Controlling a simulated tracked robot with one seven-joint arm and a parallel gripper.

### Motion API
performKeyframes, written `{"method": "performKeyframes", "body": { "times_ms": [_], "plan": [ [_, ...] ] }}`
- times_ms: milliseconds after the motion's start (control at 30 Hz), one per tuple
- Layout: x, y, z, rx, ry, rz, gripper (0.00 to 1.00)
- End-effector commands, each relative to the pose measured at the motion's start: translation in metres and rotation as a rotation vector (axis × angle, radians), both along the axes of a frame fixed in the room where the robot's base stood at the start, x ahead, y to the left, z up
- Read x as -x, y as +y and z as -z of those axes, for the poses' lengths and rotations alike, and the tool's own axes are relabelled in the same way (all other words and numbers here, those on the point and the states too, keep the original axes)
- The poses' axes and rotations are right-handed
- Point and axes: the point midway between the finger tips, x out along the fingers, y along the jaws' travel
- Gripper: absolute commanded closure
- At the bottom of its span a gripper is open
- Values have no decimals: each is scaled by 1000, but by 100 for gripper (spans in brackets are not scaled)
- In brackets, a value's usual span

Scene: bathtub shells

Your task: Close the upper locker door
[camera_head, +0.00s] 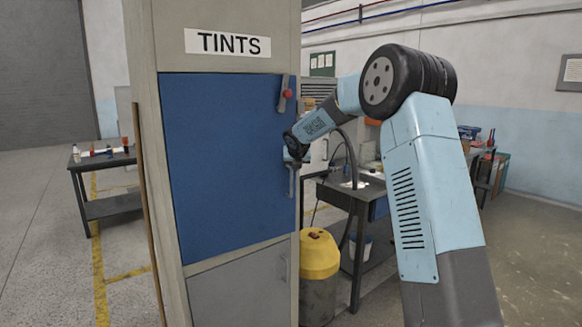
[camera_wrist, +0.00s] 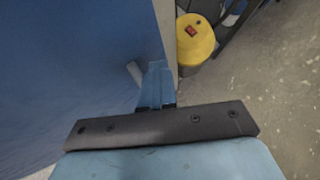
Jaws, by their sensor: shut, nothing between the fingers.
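The upper locker door (camera_head: 225,155) is a blue panel under the TINTS sign in the head view. It looks flush or nearly flush with its frame; I cannot tell if it is fully closed. A grey handle (camera_head: 291,182) is at its right edge. My gripper (camera_head: 293,157) is at that edge, just above the handle, partly hidden by my wrist. In the wrist view the shut, empty gripper (camera_wrist: 157,82) is close to the blue door (camera_wrist: 70,70), beside a light grey handle (camera_wrist: 135,74). I cannot tell whether it touches.
A red-knobbed latch (camera_head: 287,93) is at the door's upper right. A grey lower door (camera_head: 240,295) is below. A yellow-topped bin (camera_head: 319,255) stands right of the locker, near a dark workbench (camera_head: 355,190). Another table (camera_head: 105,160) stands at left, with clear floor around it.

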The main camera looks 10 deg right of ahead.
Motion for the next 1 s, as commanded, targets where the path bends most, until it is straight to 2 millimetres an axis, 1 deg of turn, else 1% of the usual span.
{"method": "performKeyframes", "body": {
  "times_ms": [67, 133, 400, 500, 700, 800, 867, 933, 1000],
  "plan": [
    [10, -6, 2, -2, 3, -4, 100],
    [16, -15, -10, 0, -1, 0, 100],
    [42, -33, -41, 2, 0, -5, 100],
    [50, -38, -51, 3, 0, -4, 100],
    [61, -46, -64, 3, 1, -6, 100],
    [63, -48, -65, 1, 1, -5, 100],
    [64, -48, -63, -13, -5, -3, 100],
    [63, -46, -56, -52, -22, 6, 100],
    [64, -43, -44, -118, -49, 19, 100]
  ]
}}
